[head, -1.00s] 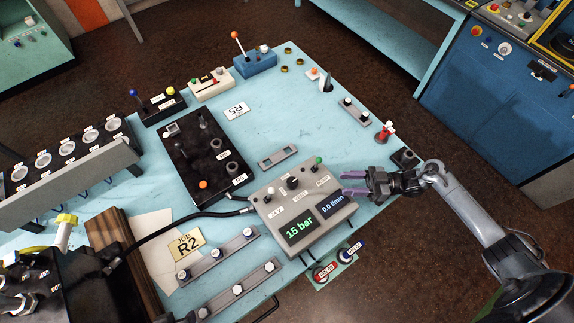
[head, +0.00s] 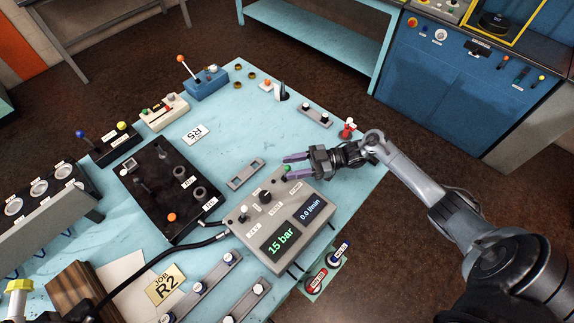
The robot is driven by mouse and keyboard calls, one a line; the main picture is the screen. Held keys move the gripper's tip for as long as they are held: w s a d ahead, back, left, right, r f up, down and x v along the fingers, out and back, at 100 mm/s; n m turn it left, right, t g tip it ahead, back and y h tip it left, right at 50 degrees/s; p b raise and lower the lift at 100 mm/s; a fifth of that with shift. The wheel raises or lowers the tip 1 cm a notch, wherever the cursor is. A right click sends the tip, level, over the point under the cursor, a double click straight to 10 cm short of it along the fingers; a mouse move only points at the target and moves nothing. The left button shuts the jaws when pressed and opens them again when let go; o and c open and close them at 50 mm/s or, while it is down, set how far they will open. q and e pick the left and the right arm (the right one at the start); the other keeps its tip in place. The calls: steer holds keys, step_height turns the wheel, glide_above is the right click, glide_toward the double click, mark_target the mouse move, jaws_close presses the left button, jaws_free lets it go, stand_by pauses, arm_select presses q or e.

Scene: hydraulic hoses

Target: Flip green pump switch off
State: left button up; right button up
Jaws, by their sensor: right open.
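The grey pump control box (head: 252,238) sits at the table's front right, with screens reading "15 bar" and "0.0 l/min". The green-tipped pump switch (head: 287,168) stands at the box's far right corner, beside a black knob (head: 266,196) and a white-tipped switch (head: 245,210). My right gripper (head: 286,166) reaches in from the right with its purple fingers apart. Its fingertips are at the green switch, which shows between them in the picture. I cannot tell whether they touch it. My left gripper is not in view.
A black panel (head: 150,205) with sockets and an orange button lies left of the box. A black hose (head: 150,262) runs to the box's left side. A red-and-white fitting (head: 347,127) stands near the table's right edge.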

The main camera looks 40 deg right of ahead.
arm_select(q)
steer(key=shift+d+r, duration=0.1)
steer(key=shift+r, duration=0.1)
arm_select(e)
steer(key=shift+x, duration=1.05)
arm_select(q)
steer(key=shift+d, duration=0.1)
